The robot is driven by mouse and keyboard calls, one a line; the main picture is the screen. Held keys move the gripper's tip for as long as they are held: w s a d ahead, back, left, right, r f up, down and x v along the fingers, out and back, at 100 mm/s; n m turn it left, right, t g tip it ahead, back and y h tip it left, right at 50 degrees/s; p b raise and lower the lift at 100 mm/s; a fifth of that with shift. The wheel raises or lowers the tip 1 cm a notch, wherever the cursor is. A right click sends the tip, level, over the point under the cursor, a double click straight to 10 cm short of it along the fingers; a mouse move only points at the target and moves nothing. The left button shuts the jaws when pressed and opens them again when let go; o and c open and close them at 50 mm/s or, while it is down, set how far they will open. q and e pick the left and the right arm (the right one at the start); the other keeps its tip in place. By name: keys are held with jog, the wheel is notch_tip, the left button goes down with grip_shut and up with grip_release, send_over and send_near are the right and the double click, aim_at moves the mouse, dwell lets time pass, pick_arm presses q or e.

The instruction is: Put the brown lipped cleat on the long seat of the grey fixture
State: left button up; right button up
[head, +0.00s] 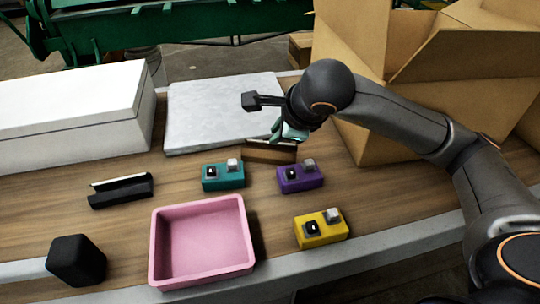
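The brown lipped cleat (268,155) lies on the wooden bench just in front of a flat grey slab, behind the teal and purple blocks. My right gripper (283,130) is directly above the cleat, pointing down, its tip at or close to the cleat's upper edge. The hand covers part of the view, so I cannot tell contact or whether its fingers are open or shut. The light grey slab (215,112) lies flat behind the cleat. I cannot make out a long seat on it, or any other grey fixture. My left gripper is not in view.
A black lipped channel (121,191) lies at left. Teal (223,183), purple (300,184) and yellow (321,237) blocks carry small pieces. A white box (70,135) and cardboard box (375,140) flank the slab.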

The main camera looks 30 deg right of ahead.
aim_at(270, 154)
jog(key=x, duration=0.4)
jog(key=shift+s+d+f, duration=0.1)
jog(key=shift+d+f, duration=0.15)
jog(key=shift+f, duration=0.05)
jog(key=shift+w+f, duration=0.35)
jog(key=shift+f, duration=0.05)
grip_shut()
